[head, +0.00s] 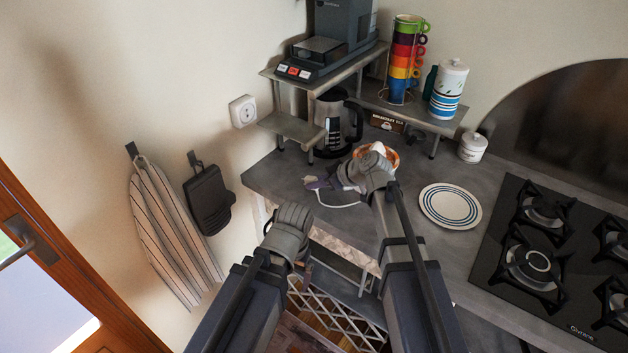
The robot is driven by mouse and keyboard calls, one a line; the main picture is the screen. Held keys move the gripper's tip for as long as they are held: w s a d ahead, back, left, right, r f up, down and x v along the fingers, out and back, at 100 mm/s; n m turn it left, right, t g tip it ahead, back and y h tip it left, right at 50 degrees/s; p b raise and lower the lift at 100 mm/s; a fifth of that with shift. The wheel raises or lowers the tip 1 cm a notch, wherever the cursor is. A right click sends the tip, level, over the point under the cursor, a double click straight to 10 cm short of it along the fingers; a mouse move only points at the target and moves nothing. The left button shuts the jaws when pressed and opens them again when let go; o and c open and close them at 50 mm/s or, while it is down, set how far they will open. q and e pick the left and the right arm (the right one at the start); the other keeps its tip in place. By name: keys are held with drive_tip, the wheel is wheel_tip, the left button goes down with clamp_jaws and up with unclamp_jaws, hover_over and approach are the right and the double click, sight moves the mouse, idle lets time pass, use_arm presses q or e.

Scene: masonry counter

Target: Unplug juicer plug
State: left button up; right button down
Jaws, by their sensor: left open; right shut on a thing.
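My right gripper (322,184) is shut, with its fingers pointing left over the counter's left part. A small white thing, apparently the juicer plug (309,180), shows at its fingertips; most of it is hidden. A white cord (340,206) loops below the fingers. The white wall socket (243,112) is up and left of this gripper, and nothing is seen plugged into it. The orange and white juicer (391,157) stands behind my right wrist, partly hidden. My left gripper (287,222) is open, lower, near the counter's front left edge; its fingers are largely hidden.
A metal shelf (292,127) holds a coffee machine (335,35), stacked cups (405,60) and a canister (449,88). A striped plate (450,206) and gas hob (540,265) are right. Towel (170,225) and mitt (208,198) hang left.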

drive_tip(key=shift+f+b, duration=1)
drive_tip(key=shift+f, duration=0.35)
drive_tip(key=c, duration=0.6)
unclamp_jaws()
drive_tip(key=shift+r, duration=0.1)
drive_tip(key=p+v, duration=0.5)
drive_tip(key=v, duration=0.2)
drive_tip(key=shift+s+d+r, duration=0.1)
drive_tip(key=shift+s+d, duration=0.1)
drive_tip(key=shift+d, duration=0.05)
